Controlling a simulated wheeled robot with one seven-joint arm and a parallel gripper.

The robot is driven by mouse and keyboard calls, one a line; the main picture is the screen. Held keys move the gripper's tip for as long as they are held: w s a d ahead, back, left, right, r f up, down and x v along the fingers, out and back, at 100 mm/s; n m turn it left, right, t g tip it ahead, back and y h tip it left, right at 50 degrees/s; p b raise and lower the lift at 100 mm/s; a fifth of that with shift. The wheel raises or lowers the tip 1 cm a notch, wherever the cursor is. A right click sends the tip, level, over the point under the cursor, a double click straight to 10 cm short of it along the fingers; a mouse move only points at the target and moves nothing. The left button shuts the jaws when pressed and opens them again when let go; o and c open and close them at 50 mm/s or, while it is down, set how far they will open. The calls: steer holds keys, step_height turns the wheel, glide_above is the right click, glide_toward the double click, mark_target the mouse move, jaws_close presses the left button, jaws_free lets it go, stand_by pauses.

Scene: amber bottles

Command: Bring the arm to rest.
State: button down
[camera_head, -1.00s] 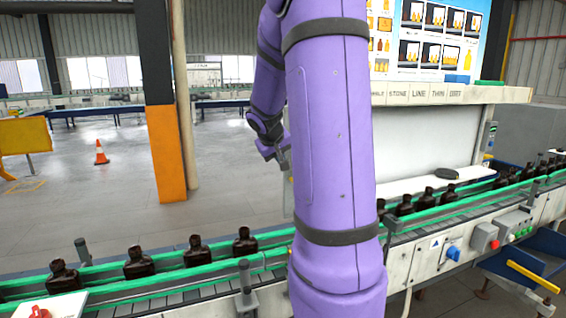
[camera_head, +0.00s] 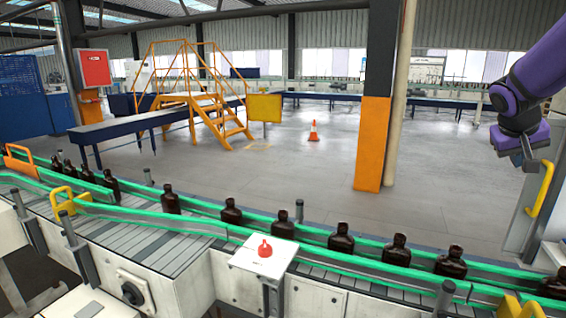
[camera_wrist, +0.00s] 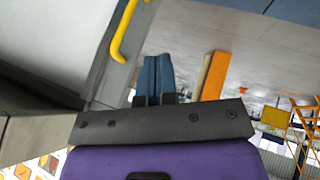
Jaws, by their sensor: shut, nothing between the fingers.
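My purple arm and gripper (camera_head: 530,160) show at the right edge of the head view, raised above the conveyor's far side. The gripper points down and is clear of the bottles. In the wrist view my gripper's two blue-grey fingers (camera_wrist: 154,76) lie side by side and are shut, with nothing between them. Several dark amber bottles (camera_head: 340,240) stand upright in a row on the conveyor (camera_head: 150,232). Most of my arm is outside the head view.
A white plate with a red knob (camera_head: 265,250) stands at the conveyor's near edge. An orange-based pillar (camera_head: 372,145) rises behind the line. A yellow handle (camera_head: 540,188) is close to my gripper. Yellow stairs (camera_head: 205,100) and a cone (camera_head: 313,131) stand on open floor.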

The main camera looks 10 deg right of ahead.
steer(key=s+a+n+t+y, duration=0.1)
steer(key=s+a, duration=0.4)
steer(key=a, duration=0.6)
steer(key=s+a+n+t+y, duration=0.1)
steer(key=s+a+n+y, duration=0.2)
steer(key=a, duration=0.7)
steer(key=s+a+n+t+y, duration=0.1)
steer(key=s+a+y, duration=0.1)
steer(key=s+a, duration=0.5)
steer(key=a, duration=0.4)
steer(key=shift+a+f+n+y, duration=0.3)
steer(key=shift+f+n+y, duration=0.05)
steer(key=shift+n+y, duration=0.05)
steer(key=shift+d, duration=0.15)
